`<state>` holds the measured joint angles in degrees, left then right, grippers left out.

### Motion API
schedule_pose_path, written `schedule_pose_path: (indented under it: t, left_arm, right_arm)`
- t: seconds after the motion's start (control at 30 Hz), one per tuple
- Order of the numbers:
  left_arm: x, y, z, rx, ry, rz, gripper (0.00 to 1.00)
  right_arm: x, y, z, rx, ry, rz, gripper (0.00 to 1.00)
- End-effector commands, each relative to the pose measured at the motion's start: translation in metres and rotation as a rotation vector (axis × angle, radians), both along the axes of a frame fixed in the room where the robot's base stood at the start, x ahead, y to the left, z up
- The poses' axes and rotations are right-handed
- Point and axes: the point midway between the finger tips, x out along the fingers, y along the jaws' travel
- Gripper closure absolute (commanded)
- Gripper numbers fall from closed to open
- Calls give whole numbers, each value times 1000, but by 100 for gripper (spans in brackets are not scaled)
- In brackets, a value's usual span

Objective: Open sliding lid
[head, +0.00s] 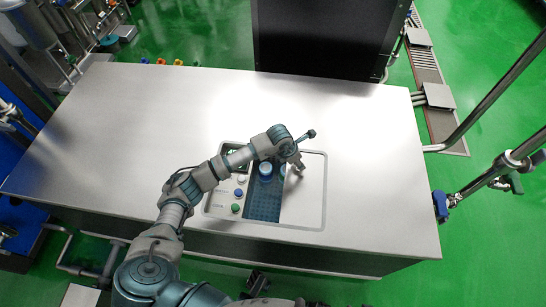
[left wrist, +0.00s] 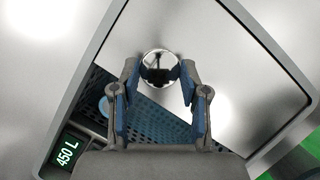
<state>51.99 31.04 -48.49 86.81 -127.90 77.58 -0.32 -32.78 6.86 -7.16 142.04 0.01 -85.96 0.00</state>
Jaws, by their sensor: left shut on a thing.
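The sliding lid is a flat grey metal plate (head: 307,200) set in a rounded frame, and it fills most of the left wrist view (left wrist: 235,75). Its shiny round knob (left wrist: 158,66) sits between the fingertips of my left gripper (head: 297,165), which is shut on it. In the head view the gripper hides the knob. Left of the lid, part of the opening shows a blue perforated surface (head: 264,206), also visible under the fingers in the left wrist view (left wrist: 150,126). My right gripper is not in view.
A control panel with a green display (head: 236,152), a blue button (head: 239,192) and a green button (head: 236,208) borders the opening. A light blue round thing (left wrist: 103,106) is at the perforated surface. The steel tabletop (head: 150,130) is clear to the left.

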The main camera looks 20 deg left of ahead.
Motion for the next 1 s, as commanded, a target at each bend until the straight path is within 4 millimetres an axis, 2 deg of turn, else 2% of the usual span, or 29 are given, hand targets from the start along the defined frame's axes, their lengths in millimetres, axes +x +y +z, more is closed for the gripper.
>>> schedule_pose_path:
  t: [0.03,0.1,0.3,0.5,0.87,0.9,1.0]
  left_arm:
    - [4,-15,-1,-4,-1,-3,100]
    - [9,-30,-1,-4,1,-2,100]
    - [18,-58,-1,-1,1,0,100]
    - [22,-69,-1,0,1,2,100]
    - [22,-70,-1,0,2,3,100]
    - [22,-70,-1,0,2,3,50]
    - [22,-70,-1,0,2,3,30]
  right_arm:
    - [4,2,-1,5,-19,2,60]
    - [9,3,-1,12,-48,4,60]
    - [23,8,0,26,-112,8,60]
    - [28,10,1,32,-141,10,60]
    - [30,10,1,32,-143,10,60]
    - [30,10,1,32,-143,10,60]
    - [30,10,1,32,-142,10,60]
